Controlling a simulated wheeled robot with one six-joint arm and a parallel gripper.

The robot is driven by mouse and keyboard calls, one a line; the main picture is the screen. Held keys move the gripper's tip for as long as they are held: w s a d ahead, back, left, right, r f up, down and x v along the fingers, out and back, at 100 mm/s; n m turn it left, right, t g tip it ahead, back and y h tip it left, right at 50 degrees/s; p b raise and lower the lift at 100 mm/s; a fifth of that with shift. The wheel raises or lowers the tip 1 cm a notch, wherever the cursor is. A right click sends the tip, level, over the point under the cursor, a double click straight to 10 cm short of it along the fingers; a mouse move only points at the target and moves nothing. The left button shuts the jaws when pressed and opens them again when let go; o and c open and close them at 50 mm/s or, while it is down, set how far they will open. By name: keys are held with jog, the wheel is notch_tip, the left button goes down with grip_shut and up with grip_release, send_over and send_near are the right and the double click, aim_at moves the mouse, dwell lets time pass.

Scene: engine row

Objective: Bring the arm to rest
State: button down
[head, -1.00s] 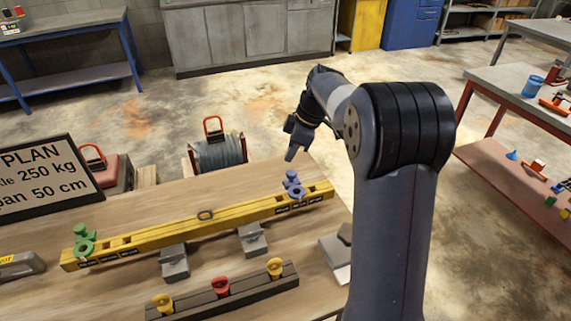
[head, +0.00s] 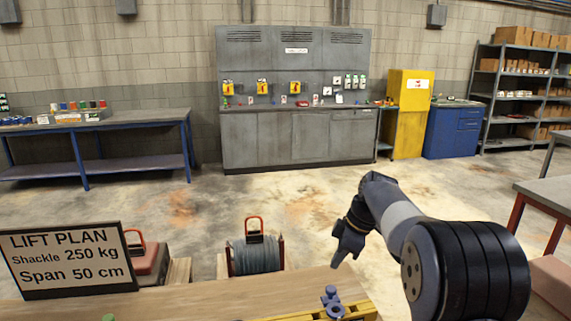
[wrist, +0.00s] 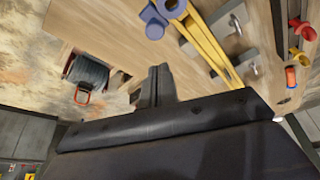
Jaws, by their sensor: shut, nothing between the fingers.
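My arm rises at the right of the head view, bent over at the elbow. My gripper (head: 341,258) points down beyond the far edge of the wooden bench, apart from everything there. In the wrist view its fingers (wrist: 153,84) are together with nothing between them. The same blue shackle shows in the wrist view (wrist: 155,25).
The lift plan sign (head: 67,260) reads shackle 250 kg, span 50 cm. A cable reel (head: 256,257) stands behind the bench (head: 215,298). A grey table (head: 548,192) is at the right. Open floor lies between the bench and the grey cabinets (head: 297,138).

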jog(key=x, duration=0.8)
jog(key=shift+a+f+p, duration=0.15)
jog(key=shift+f+p, duration=0.1)
jog(key=shift+p, duration=0.15)
jog(key=shift+s+a, duration=0.2)
jog(key=shift+a, duration=0.9)
jog(key=shift+s+a, duration=0.2)
jog(key=shift+a, duration=0.9)
